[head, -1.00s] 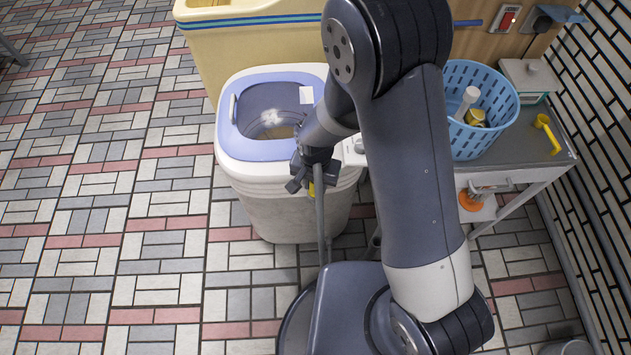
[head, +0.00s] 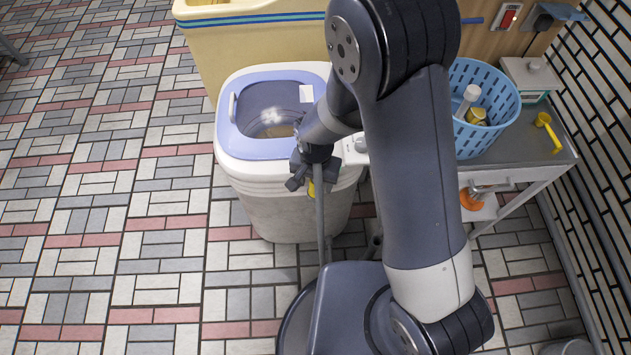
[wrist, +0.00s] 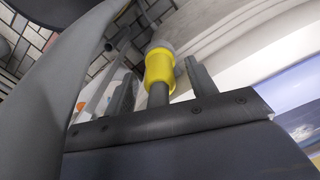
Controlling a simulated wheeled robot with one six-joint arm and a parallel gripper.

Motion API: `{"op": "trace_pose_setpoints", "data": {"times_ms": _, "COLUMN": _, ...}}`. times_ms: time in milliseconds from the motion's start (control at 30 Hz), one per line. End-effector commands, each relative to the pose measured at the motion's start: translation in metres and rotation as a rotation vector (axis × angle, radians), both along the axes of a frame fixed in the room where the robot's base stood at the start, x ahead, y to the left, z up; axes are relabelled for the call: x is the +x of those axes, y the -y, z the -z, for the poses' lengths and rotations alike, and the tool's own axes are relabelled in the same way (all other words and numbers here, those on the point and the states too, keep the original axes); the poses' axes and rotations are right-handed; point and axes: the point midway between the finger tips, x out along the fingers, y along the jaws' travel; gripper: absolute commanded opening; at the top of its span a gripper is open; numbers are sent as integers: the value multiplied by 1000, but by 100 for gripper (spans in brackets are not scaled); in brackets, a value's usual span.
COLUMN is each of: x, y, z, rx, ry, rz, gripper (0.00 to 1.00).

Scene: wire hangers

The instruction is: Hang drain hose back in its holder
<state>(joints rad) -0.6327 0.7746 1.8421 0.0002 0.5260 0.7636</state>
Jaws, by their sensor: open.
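The washing machine (head: 290,205) is a white tub with a blue top and an open lid hole. My gripper (head: 310,178) is at its front right side, pointing down, with its fingers apart. A grey hose (head: 320,225) runs down in front of the machine, just below my gripper. A yellow collar (head: 311,189) shows by the fingers. In the wrist view the yellow collar (wrist: 160,70), with grey tube at both ends, appears between the two open fingers; contact cannot be told. A large grey curved tube (wrist: 75,85) crosses the left foreground. I cannot make out the hose holder.
A grey-topped cart (head: 530,150) stands to the right, with a blue basket (head: 483,85) and a yellow tap-like item (head: 547,132) on it. A cream tub (head: 250,45) is behind the machine. My arm hides part of the middle. The tiled floor (head: 110,200) is clear at left.

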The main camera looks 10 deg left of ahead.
Motion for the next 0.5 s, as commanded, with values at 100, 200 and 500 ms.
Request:
{"op": "trace_pose_setpoints", "data": {"times_ms": 100, "x": 1, "y": -1, "z": -22, "rx": 4, "ry": 6, "rz": 0, "gripper": 54}}
{"op": "trace_pose_setpoints", "data": {"times_ms": 200, "x": 1, "y": -1, "z": -41, "rx": 3, "ry": 4, "rz": 0, "gripper": 54}}
{"op": "trace_pose_setpoints", "data": {"times_ms": 500, "x": 1, "y": -1, "z": -88, "rx": 3, "ry": 3, "rz": 0, "gripper": 54}}
